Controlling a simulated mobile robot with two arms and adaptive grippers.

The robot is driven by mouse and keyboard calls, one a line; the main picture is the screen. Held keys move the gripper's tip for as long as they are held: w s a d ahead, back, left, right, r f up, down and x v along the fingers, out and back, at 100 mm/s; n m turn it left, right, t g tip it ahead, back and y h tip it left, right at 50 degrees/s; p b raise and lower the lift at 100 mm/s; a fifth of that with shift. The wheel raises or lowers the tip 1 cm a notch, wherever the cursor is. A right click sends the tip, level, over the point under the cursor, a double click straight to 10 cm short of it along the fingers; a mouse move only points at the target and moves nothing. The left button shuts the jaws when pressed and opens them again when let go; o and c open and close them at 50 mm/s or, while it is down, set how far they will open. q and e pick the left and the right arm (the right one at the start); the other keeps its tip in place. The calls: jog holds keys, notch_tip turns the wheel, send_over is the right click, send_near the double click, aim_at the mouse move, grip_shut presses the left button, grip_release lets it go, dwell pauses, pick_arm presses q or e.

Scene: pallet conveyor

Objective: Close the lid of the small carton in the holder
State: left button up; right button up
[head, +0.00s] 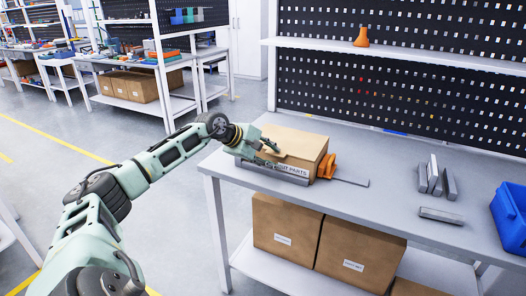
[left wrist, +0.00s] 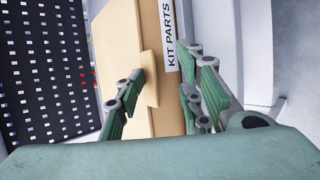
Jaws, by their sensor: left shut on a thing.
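The small carton (head: 296,144) is a tan box with a "KIT PARTS" label, seated in the grey holder (head: 272,173) at the table's left end. Its lid (head: 292,139) appears to lie flat, or nearly flat, across the top; any small gap is too small to tell. My left gripper (head: 266,147) is at the carton's left end, shut on the lid's tab. In the left wrist view, the tab (left wrist: 151,78) shows between the fingers of the gripper (left wrist: 160,95), beside the label. My right gripper is not in view.
An orange clamp-like part (head: 327,167) and a thin grey rod (head: 350,181) are right of the carton. Several grey blocks (head: 435,178) and a blue bin (head: 510,215) stand farther right. Larger cartons (head: 286,231) sit on the lower shelf. The middle of the tabletop is clear.

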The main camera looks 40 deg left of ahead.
pick_arm(q)
jog(key=v, duration=0.7)
jog(key=shift+s+r, duration=0.3)
dwell(0.6)
